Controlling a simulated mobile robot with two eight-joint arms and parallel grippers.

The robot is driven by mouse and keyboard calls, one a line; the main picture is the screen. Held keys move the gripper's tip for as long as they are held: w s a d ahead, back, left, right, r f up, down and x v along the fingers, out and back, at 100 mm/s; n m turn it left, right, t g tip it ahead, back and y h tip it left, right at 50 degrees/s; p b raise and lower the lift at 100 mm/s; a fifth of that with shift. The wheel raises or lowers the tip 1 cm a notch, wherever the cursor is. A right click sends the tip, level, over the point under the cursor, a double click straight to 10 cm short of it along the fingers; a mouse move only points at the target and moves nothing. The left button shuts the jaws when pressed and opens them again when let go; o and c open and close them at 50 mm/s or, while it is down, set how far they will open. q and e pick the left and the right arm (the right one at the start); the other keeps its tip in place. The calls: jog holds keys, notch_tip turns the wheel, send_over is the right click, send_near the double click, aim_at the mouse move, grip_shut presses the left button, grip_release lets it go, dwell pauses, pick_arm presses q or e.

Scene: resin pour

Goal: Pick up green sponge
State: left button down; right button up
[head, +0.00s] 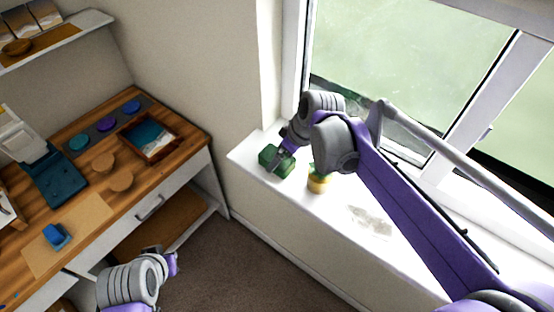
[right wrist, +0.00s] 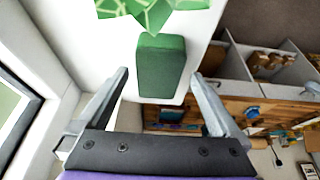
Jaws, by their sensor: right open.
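The green sponge (head: 277,160) is a dark green block on the left end of the white windowsill. My right gripper (head: 284,158) is over it in the head view and partly covers it. In the right wrist view the sponge (right wrist: 161,66) shows between the two spread fingers of my right gripper (right wrist: 160,80), with a gap on each side. The right gripper is open and holds nothing. My left gripper (head: 170,263) is low at the lower left, away from the sponge; its fingers are too small and turned away to read.
A yellow pot with a green plant (head: 318,183) stands on the windowsill (head: 340,205) to the right of the sponge. The window is behind. A wooden desk (head: 90,195) on the left holds a blue sponge-like block (head: 56,236), coloured discs and a framed tray (head: 150,138).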

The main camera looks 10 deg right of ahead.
jog(key=shift+w+x, duration=0.2)
jog(key=shift+x, duration=1.35)
jog(key=shift+a+r, duration=0.1)
jog(key=shift+c, duration=0.3)
jog(key=c, duration=1.2)
notch_tip(320, 180, up, 10)
jog(key=shift+r, duration=0.1)
